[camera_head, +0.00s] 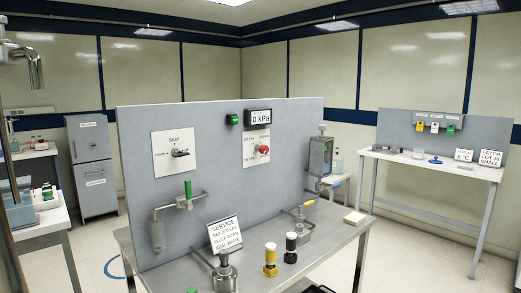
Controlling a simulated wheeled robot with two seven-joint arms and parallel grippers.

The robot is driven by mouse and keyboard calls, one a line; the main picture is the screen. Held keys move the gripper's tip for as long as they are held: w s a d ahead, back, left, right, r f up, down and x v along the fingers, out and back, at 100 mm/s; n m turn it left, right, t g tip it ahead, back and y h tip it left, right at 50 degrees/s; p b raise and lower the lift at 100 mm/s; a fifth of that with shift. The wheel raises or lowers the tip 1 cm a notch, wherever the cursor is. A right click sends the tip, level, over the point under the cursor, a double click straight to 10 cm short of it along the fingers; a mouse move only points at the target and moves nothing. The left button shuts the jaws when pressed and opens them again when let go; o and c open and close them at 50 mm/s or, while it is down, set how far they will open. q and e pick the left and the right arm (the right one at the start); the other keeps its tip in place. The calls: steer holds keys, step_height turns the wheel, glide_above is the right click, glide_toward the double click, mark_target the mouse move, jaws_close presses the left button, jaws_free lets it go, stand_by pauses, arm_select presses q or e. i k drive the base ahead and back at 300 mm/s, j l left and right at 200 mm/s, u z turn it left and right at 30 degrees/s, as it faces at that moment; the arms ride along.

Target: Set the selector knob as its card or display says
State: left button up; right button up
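A grey upright panel (225,215) stands on a metal bench. On its left white plate, a black knob (180,153) has its handle pointing roughly sideways; labels surround it, the top one seeming to read "SKIP". On the right white plate, a red knob (264,149) sits among small kPa labels too blurred to read surely. Above it, a display (260,116) reads "0 kPa". A white card (225,233) headed "SERVICE" leans on the bench; its smaller lines seem to say set 200 kPa, flow down, seal waste. Neither of my grippers is in view.
A green-handled valve (188,190) and pipe stick out from the panel.

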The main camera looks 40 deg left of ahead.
mark_target(177, 154)
steer(key=i+l, duration=0.1)
steer(key=i, duration=0.5)
steer(key=i+l+u, duration=0.1)
steer(key=i, duration=0.5)
steer(key=i+l+u, duration=0.1)
steer(key=i+u, duration=0.2)
steer(key=u, duration=0.15)
steer(key=i+l+u, duration=0.2)
steer(key=u, duration=0.3)
steer(key=i+l+u, duration=0.55)
steer(key=l+u, duration=0.2)
steer(key=u, duration=0.2)
steer(key=i+l+u, duration=0.15)
steer(key=l+u, duration=0.75)
